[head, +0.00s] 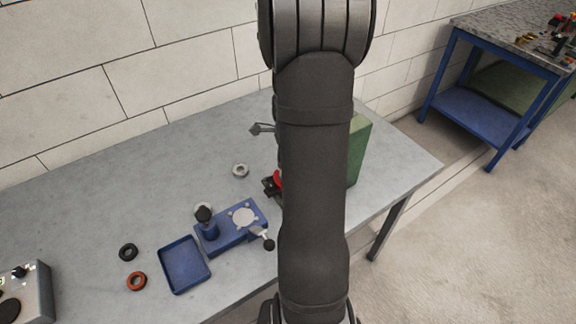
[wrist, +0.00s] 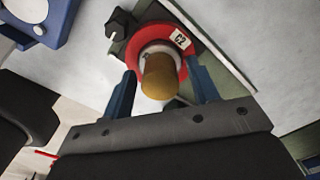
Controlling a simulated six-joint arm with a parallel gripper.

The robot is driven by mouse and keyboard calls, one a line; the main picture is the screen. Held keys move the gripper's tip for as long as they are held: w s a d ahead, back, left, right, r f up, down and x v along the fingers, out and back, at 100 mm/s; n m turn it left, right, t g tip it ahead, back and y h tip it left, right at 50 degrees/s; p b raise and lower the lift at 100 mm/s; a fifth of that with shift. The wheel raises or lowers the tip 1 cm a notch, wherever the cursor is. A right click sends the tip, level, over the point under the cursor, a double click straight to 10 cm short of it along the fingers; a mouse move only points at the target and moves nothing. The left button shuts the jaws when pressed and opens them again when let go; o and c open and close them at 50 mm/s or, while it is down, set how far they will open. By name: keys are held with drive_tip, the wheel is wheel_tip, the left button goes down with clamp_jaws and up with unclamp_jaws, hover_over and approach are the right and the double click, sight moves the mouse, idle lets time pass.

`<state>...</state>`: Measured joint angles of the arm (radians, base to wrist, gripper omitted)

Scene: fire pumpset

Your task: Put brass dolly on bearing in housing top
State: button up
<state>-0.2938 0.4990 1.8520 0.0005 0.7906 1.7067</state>
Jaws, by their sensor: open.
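In the wrist view, the brass dolly (wrist: 160,78) is a brown-gold, round-ended cylinder. It seems to stand on a pale metal ring, which looks like the bearing (wrist: 158,48), at the middle of a red round housing (wrist: 179,41) labelled C2. My gripper (wrist: 162,80) is open, with one blue finger on each side of the dolly and gaps visible between. Whether the dolly is seated on the ring is hard to tell. In the head view, only a red edge of the housing (head: 277,179) shows beside my arm; my gripper and the dolly are hidden there.
A black knob (wrist: 121,23) stands beside the housing. On the table (head: 100,205) are a blue fixture (head: 225,233), a blue tray (head: 184,265), a pale ring (head: 240,170), a black ring (head: 128,252) and an orange ring (head: 137,281). A green block (head: 358,150) stands behind my arm.

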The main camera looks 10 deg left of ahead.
wheel_tip(320, 180, up, 12)
drive_tip(key=shift+r, duration=0.2)
drive_tip(key=shift+f, duration=0.1)
idle(0.4)
drive_tip(key=shift+f, duration=4.25)
drive_tip(key=shift+f, duration=0.15)
